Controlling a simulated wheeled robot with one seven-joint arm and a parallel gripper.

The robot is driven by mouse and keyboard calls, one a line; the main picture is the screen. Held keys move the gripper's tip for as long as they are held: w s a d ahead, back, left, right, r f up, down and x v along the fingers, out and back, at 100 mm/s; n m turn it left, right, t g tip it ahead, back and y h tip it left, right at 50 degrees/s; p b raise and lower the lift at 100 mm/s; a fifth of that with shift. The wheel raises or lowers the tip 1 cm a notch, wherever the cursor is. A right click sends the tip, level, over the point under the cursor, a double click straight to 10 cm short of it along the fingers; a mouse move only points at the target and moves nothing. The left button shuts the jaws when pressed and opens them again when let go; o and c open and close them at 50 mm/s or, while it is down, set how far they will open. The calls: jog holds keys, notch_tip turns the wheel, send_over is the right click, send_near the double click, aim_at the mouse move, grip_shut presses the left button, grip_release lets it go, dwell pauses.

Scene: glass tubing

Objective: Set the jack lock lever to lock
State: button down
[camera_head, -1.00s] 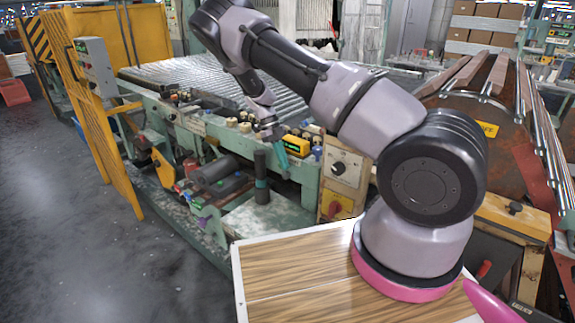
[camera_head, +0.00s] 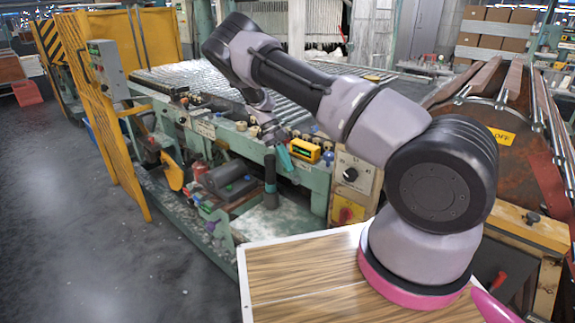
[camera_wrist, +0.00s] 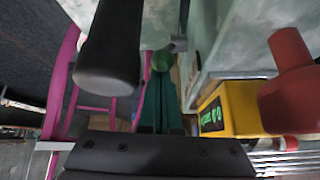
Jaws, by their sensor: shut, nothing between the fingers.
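My gripper (camera_head: 287,164) has teal fingers and points down at the front of the green machine (camera_head: 317,180). In the wrist view its fingers (camera_wrist: 160,84) lie together with nothing held between them. A small green ball-shaped knob (camera_wrist: 161,60) shows just beyond the fingertips; it may be the end of the jack lock lever, but I cannot tell whether it touches them. The lever's shaft and its lock position cannot be made out.
A yellow meter box (camera_head: 306,150) is close right of my gripper; it also shows in the wrist view (camera_wrist: 228,108), beside a red knob (camera_wrist: 291,82). A control panel (camera_head: 352,173) stands farther right. Open floor (camera_head: 90,235) lies left of the machine.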

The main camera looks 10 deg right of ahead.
jog(key=shift+w+a, duration=0.15)
jog(key=shift+w+a+r, duration=0.2)
jog(key=shift+w+r, duration=0.1)
jog(key=shift+r, duration=0.1)
jog(key=v, duration=0.9)
jog(key=shift+r, duration=0.35)
jog(key=shift+d, duration=0.1)
jog(key=s+d+r+n+t+y, duration=0.2)
jog(key=s+d+r+n, duration=0.15)
jog(key=r, duration=0.55)
jog(key=s+d+r+n+t+y, duration=0.1)
jog(key=s+d+r+n+y, duration=0.2)
jog(key=r, duration=0.5)
jog(key=s+d+r+n+t+y, duration=0.15)
jog(key=s+r+n, duration=0.3)
jog(key=r, duration=0.45)
jog(key=s+r+n+t, duration=0.4)
jog(key=s+n, duration=0.4)
jog(key=s, duration=0.3)
jog(key=s+r+n+t, duration=0.4)
jog(key=s+n, duration=0.3)
jog(key=s, duration=0.5)
jog(key=shift+d+r+n+t+h, duration=0.25)
jog(key=shift+d+n+t+h, duration=0.15)
jog(key=shift+d+t, duration=0.15)
